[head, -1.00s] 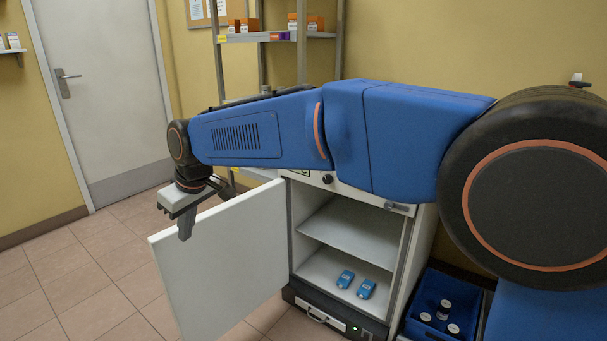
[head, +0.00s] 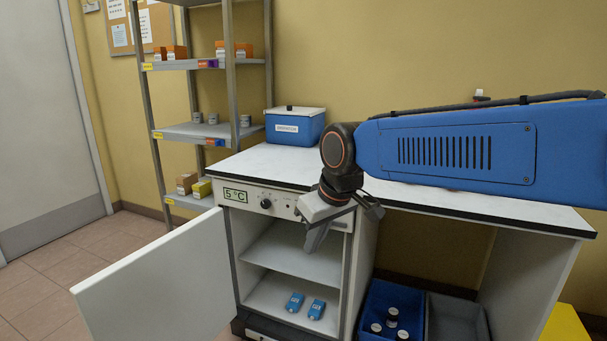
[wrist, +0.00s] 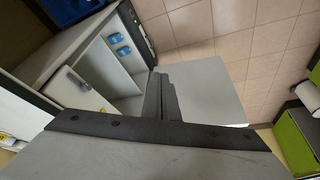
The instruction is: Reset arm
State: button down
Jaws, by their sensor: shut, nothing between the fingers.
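My gripper (head: 316,238) is shut and empty. In the head view it points down in front of the upper right part of the open white cabinet (head: 361,262), below the counter edge. My blue arm reaches in from the right. In the wrist view the fingers (wrist: 160,97) are together, with the cabinet's shelves behind them to the left.
The cabinet door (head: 150,285) stands wide open to the left. Two blue items (head: 305,304) lie on the lower shelf. A blue crate (head: 372,297) with dark bottles is at the right. A blue box (head: 295,127) sits on the counter (head: 450,205). Metal shelving (head: 232,90) stands behind.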

jog(key=s+d+f+m+h, duration=0.15)
jog(key=s+d, duration=0.25)
jog(key=d, duration=0.4)
jog(key=s+d+f+m, duration=0.2)
jog(key=s+d, duration=0.2)
jog(key=d, duration=0.4)
jog(key=s+d+f+m+t+h, duration=0.1)
jog(key=s+d+f+m, duration=0.3)
jog(key=s+d+f, duration=0.3)
jog(key=s+d, duration=0.3)
jog(key=s, duration=0.1)
jog(key=shift+s+d+f, duration=0.25)
jog(key=shift+d, duration=0.15)
